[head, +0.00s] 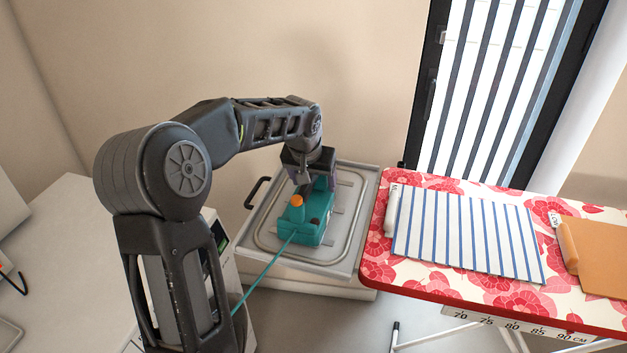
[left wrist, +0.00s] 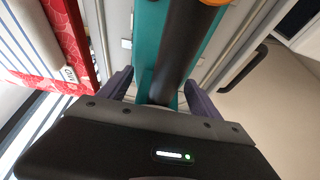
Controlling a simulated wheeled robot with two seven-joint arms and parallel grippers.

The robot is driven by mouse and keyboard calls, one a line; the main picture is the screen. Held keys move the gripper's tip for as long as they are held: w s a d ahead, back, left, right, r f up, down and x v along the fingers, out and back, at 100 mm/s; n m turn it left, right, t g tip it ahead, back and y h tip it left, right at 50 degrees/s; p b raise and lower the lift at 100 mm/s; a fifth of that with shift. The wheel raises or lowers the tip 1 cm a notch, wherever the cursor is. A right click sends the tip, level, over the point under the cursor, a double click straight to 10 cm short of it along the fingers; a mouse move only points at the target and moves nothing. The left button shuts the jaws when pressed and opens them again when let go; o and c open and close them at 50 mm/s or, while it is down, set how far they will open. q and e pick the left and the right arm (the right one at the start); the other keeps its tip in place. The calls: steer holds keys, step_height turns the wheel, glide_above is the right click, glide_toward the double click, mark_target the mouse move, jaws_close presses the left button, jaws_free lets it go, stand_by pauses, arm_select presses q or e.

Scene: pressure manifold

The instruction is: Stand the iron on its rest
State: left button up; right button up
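The teal iron (head: 306,226) has an orange knob, and a teal cord runs from its near end. It sits on the grey metal tray-like rest (head: 350,232) left of the ironing board; its soleplate is hidden. My left gripper (head: 309,175) is down over the far part of the iron from above and hides part of it. In the left wrist view the purple fingers (left wrist: 158,85) stand apart on either side of the iron's dark handle (left wrist: 180,45), with teal showing beside it. I see no clear contact with the handle. My right gripper is out of view.
The flowered ironing board (head: 375,278) is on the right, with a striped cloth (head: 465,235) and an orange-brown piece (head: 598,262) on it. The teal cord (head: 262,273) runs down behind my arm. A pale worktop (head: 75,240) is at the left.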

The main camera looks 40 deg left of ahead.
arm_select(q)
steer(key=shift+o, duration=0.4)
steer(key=shift+s+f, duration=0.1)
steer(key=shift+f, duration=0.1)
steer(key=shift+b+v, duration=0.5)
steer(key=shift+v, duration=3.5)
